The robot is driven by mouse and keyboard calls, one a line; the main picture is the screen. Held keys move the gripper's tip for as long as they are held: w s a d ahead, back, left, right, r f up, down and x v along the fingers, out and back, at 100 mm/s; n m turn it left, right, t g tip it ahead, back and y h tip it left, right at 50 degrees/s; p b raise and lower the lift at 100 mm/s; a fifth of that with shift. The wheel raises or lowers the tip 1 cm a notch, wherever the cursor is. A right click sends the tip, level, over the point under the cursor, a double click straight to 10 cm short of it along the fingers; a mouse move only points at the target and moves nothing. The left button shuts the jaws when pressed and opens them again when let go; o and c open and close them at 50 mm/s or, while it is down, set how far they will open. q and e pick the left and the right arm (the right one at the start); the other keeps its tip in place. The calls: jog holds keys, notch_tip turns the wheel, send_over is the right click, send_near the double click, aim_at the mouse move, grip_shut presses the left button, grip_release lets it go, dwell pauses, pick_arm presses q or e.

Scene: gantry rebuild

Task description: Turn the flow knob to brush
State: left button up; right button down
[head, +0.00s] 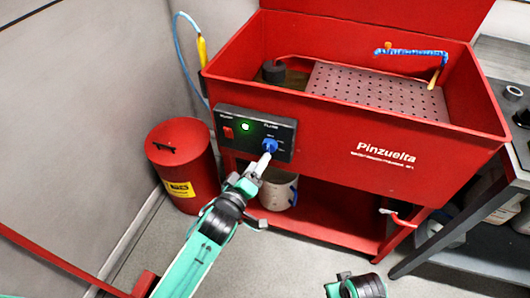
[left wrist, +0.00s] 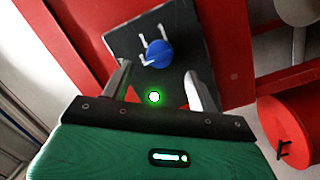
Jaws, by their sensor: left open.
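The flow knob (head: 270,146) is blue and sits at the right end of a black control panel (head: 226,118) on the front of a red wash basin. In the left wrist view the knob (left wrist: 158,53) has white marks around it on the panel; its pointer setting is too small to read. My left gripper (head: 263,163) is in front of the knob. In the left wrist view its two fingers (left wrist: 160,84) are apart with nothing between them, and the knob shows beyond them. Any contact is hard to tell. Part of my right arm shows at the bottom edge; its fingers do not.
The panel carries a lit green lamp (head: 245,126) and a red switch (head: 228,132). A red drum (head: 182,165) stands left of the basin (head: 340,130). A whitish bucket (head: 279,190) stands on the lower shelf. A grey workbench (head: 515,165) is at the right.

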aim_at(269, 147)
pick_arm(q)
jog(key=shift+x, duration=2.7)
jog(key=c, duration=1)
